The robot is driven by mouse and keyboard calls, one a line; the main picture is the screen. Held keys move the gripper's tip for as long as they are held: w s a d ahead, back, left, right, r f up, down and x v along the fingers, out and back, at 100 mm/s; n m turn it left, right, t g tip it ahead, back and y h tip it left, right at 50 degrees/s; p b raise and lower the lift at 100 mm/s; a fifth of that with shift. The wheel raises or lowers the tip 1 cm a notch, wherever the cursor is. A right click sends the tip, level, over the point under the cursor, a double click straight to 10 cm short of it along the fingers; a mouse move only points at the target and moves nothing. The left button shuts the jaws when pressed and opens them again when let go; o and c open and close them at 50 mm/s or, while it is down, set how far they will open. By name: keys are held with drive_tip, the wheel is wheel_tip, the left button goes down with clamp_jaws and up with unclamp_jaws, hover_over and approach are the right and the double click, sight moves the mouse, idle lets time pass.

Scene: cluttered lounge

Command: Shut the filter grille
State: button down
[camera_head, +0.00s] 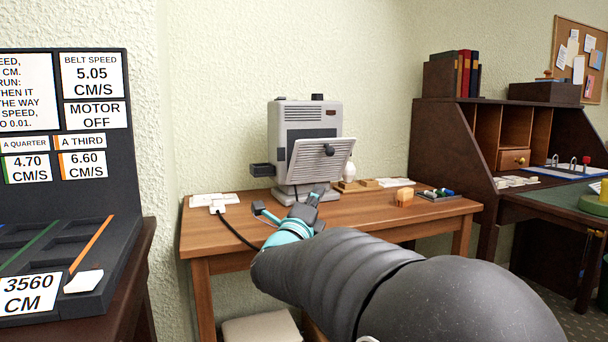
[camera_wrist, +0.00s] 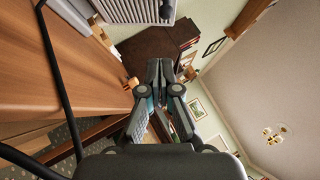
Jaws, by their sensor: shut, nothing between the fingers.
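The filter grille (camera_head: 312,166) is a pale slatted panel with a dark round knob (camera_head: 329,151) on the front of a grey machine (camera_head: 306,113). It stands out at a slant from the machine's body, so it is open. In the wrist view, part of the grille (camera_wrist: 130,9) and its knob (camera_wrist: 166,9) show at the top edge. My gripper (camera_head: 316,194) is just below the grille, above the wooden table, apparently not touching it. In the wrist view, my gripper (camera_wrist: 160,64) has its fingers together with nothing between them.
The machine stands on a wooden table (camera_head: 375,207). A white plug (camera_head: 217,206) with a black cable lies on the left. A dark desk (camera_head: 457,150) stands beyond.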

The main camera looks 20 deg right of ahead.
drive_tip(key=w+d+r+m+g+h+p, duration=0.1)
drive_tip(key=w+d+r+m, duration=0.1)
drive_tip(key=w+d+r, duration=0.3)
drive_tip(key=shift+w+d+r, duration=0.3)
drive_tip(key=shift+w+d, duration=1.3)
drive_tip(key=shift+w, duration=0.35)
drive_tip(key=shift+r, duration=0.1)
